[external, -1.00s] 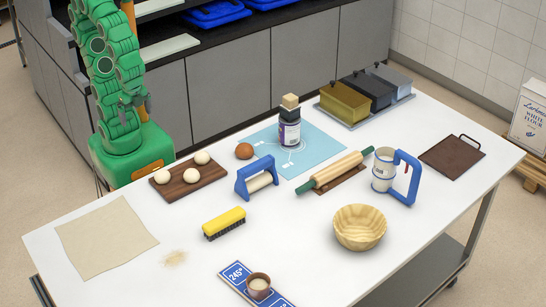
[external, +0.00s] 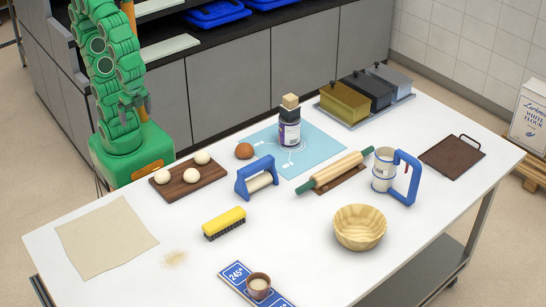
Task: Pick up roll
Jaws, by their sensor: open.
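A round brown roll (external: 244,151) sits on the white table (external: 130,205), just right of a dark wooden board (external: 209,176) and beside the left edge of a light blue mat (external: 318,140). My gripper (external: 143,104) is open and empty, high at the left in front of my green arm. It is well apart from the roll, up and to its left. The fingers are small in this view. Three pale dough balls (external: 202,158) lie on the wooden board.
A jar with blocks on top (external: 289,133) stands on the mat. A rolling pin (external: 340,170), a yellow brush (external: 224,222), a bowl (external: 360,228) and a blue-handled can (external: 384,170) stand farther out.

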